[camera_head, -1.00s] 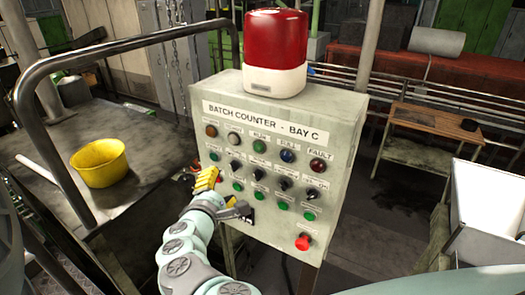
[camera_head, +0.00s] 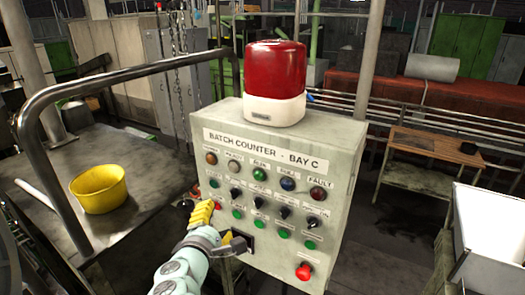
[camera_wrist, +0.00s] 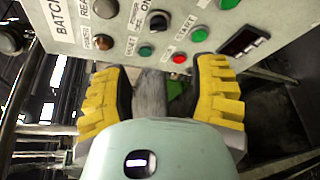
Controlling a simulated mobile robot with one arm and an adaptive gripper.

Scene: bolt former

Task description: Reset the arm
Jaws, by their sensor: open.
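My gripper (camera_wrist: 158,88) is open in the wrist view, its two yellow ridged fingers apart with nothing held between them. In the head view my gripper (camera_head: 205,220) is in front of the lower left part of the grey control panel (camera_head: 300,240). The panel is labelled "BATCH COUNTER - BAY C" and carries rows of coloured buttons, lamps and black knobs. In the wrist view the panel (camera_wrist: 190,20) lies along the top, beyond the fingertips. I cannot tell whether the fingers touch it. My arm hides part of the panel's lower left.
A red and white beacon (camera_head: 275,80) stands on top of the panel. A yellow bucket (camera_head: 99,188) sits on a cart with a metal handrail (camera_head: 65,190) at left. A small wooden table (camera_head: 430,148) and a white bin (camera_head: 490,225) are at right.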

